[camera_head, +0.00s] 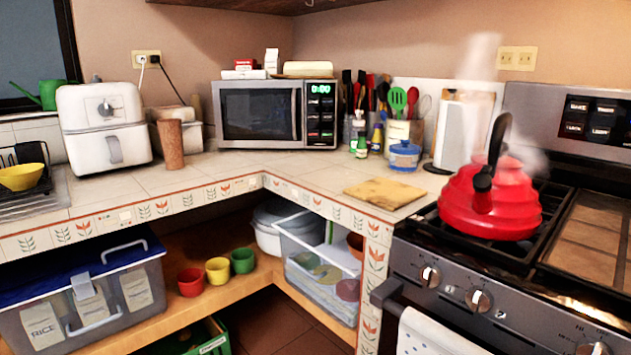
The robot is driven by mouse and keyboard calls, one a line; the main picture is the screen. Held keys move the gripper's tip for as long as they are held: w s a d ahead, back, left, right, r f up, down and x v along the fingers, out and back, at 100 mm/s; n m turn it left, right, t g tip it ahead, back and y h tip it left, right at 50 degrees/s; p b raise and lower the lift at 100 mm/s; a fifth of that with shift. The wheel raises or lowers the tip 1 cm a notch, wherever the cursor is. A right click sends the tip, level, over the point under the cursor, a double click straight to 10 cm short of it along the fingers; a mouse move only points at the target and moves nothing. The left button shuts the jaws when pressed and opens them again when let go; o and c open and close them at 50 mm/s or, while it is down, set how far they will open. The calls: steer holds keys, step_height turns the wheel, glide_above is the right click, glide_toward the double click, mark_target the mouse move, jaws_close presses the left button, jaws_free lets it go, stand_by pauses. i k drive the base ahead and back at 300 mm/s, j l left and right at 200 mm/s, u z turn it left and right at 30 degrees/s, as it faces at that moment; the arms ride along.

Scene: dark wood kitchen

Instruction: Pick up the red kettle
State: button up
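The red kettle (489,208) stands upright on the left burner grate of the stove at the right of the head view. It has a black handle arching over its top and a black spout facing the camera. Pale steam rises above and behind it. My gripper is not in view, and nothing touches the kettle.
The stove (470,280) has a raised back panel and front knobs. A wooden board (384,193) lies on the counter left of the kettle.

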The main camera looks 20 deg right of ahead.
mark_target(507, 214)
steer(key=z, duration=1.45)
steer(key=i+j+z, duration=0.1)
steer(key=j+z, duration=0.25)
steer(key=z, duration=0.15)
steer(key=j+z, duration=0.35)
steer(key=z, duration=0.15)
steer(key=j+z, duration=0.35)
steer(key=j, duration=0.85)
